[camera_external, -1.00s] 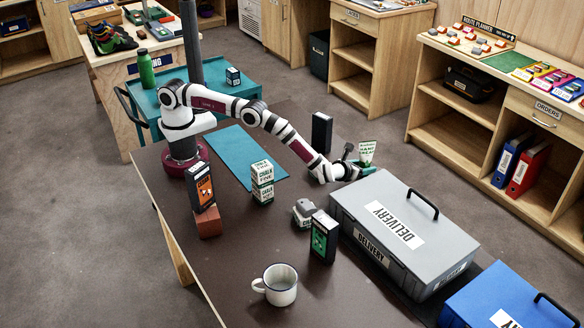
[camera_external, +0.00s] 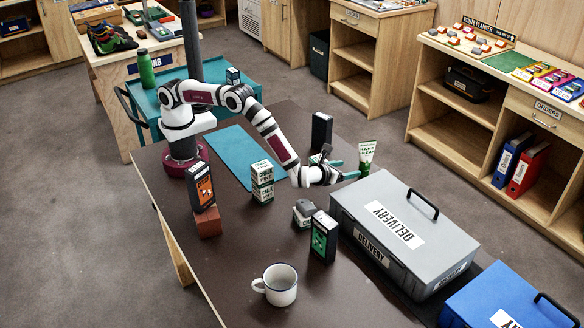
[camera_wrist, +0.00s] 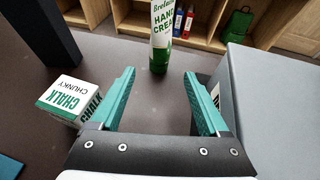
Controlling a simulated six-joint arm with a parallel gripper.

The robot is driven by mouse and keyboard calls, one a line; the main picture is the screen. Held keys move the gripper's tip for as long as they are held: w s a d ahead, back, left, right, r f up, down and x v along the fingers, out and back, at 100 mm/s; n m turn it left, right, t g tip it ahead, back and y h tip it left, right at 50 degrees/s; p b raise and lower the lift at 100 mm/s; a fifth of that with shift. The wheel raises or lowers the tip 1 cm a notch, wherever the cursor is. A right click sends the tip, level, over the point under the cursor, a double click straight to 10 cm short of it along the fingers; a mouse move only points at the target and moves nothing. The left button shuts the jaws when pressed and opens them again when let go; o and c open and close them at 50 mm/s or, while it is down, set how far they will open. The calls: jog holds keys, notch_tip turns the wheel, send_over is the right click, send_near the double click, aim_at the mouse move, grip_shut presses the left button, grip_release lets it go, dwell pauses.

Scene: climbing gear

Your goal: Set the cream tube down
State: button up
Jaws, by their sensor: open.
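The cream tube (camera_external: 366,156) is white and green and stands upright on its green cap on the dark table (camera_external: 225,275), just behind the grey delivery box. It also shows in the wrist view (camera_wrist: 161,38), ahead of my fingertips and apart from them. My gripper (camera_external: 347,169) is open and empty to the left of the tube. In the wrist view its two teal fingers (camera_wrist: 160,80) are spread wide with bare table between them.
The grey delivery box (camera_external: 355,253) is close on the right. A chalk box (camera_wrist: 70,102) and a dark upright box (camera_external: 321,131) are on the left.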

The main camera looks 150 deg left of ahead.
jog(key=s+d+r+n+h, duration=0.3)
jog(key=s+d+r, duration=0.2)
jog(key=d+r, duration=0.4)
jog(key=s+d+r+n+h, duration=0.2)
jog(key=s+d+r+n, duration=0.15)
jog(key=d+r, duration=0.5)
jog(key=s+d+f+n+t+h, duration=0.1)
jog(key=s+d+h, duration=0.5)
jog(key=s+d, duration=1.3)
jog(key=s+n+t, duration=0.1)
jog(key=s+n, duration=0.1)
jog(key=shift+n+h, duration=0.3)
jog(key=shift+n, duration=0.05)
